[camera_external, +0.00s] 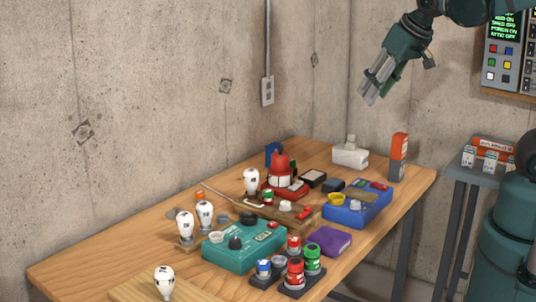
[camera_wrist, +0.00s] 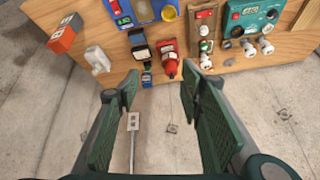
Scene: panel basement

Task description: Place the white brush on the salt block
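A white blocky object (camera_external: 350,154) with a raised knob-like part stands near the back edge of the wooden table. It also shows in the wrist view (camera_wrist: 98,60). I cannot tell whether it is the white brush, the salt block or both together; no other thing is clearly either one. My gripper (camera_external: 370,91) is high above the back of the table, tilted down toward the left, well apart from every object. In the wrist view its two green fingers (camera_wrist: 168,92) are wide apart with nothing between them.
An orange and grey box (camera_external: 399,157) stands right of the white object. A blue case (camera_external: 357,208), a teal case (camera_external: 243,247), a red bottle (camera_external: 281,168), a purple box (camera_external: 330,241) and several white bulbs crowd the table (camera_external: 110,245). Concrete walls are behind; a control panel hangs at right.

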